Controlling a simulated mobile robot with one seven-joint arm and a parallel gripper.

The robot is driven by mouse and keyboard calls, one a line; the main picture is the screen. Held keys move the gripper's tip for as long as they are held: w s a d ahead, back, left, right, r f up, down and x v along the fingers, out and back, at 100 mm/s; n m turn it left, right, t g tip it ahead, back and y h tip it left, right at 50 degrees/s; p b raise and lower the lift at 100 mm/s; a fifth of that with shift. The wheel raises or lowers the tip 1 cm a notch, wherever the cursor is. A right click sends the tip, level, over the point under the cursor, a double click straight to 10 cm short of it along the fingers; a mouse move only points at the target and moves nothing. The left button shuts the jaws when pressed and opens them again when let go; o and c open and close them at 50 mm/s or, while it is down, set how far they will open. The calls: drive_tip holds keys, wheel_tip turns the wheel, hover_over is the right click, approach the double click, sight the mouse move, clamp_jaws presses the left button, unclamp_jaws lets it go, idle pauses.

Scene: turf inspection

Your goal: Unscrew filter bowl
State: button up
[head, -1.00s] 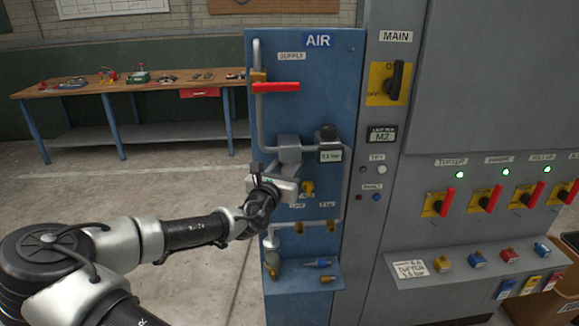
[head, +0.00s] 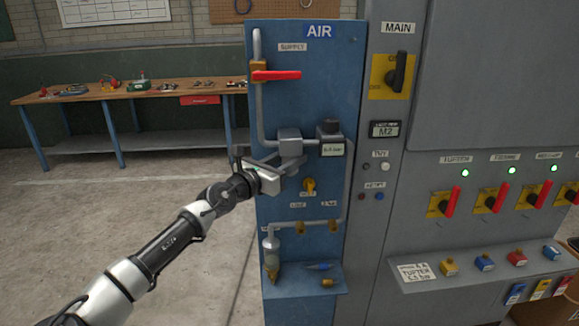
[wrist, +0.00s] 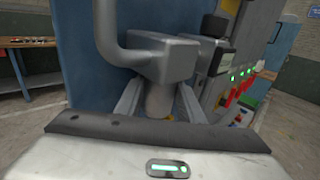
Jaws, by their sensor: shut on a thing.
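The filter head is a grey block (head: 289,142) on the pipe of the blue air panel (head: 268,215); it also shows in the wrist view (wrist: 160,58). Below it hangs the short, rounded grey filter bowl (wrist: 158,103). My gripper (head: 287,164) is shut on the bowl, with one finger on each side of it, just under the head. In the head view my gripper hides most or all of the bowl. Its lower end is hidden behind my gripper body in the wrist view.
A regulator with a gauge display (head: 331,148) sits close to the right of the filter head. A red supply lever (head: 276,76) is above, a yellow valve (head: 309,185) below right. The grey control cabinet (head: 500,90) stands right; a workbench (head: 130,90) is behind left.

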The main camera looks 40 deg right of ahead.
drive_tip(key=shift+w+m+g+b, duration=0.15)
drive_tip(key=shift+m+g+b, duration=0.15)
drive_tip(key=shift+m+g, duration=0.35)
drive_tip(key=shift+g, duration=0.55)
drive_tip(key=shift+m+g+h, duration=0.3)
drive_tip(key=shift+m+g, duration=0.55)
drive_tip(key=shift+g, duration=0.25)
drive_tip(key=shift+r+m+g+p, duration=0.2)
drive_tip(key=shift+m+g+p, duration=0.3)
drive_tip(key=shift+g, duration=0.5)
drive_tip(key=m+g+p, duration=0.1)
drive_tip(key=g, duration=0.1)
drive_tip(key=shift+d+m+g, duration=0.1)
drive_tip(key=shift+m+g, duration=0.3)
drive_tip(key=shift+f+m+g+y+p, duration=0.2)
drive_tip(key=shift+m+g+y+p, duration=0.15)
drive_tip(key=shift+m+g, duration=0.2)
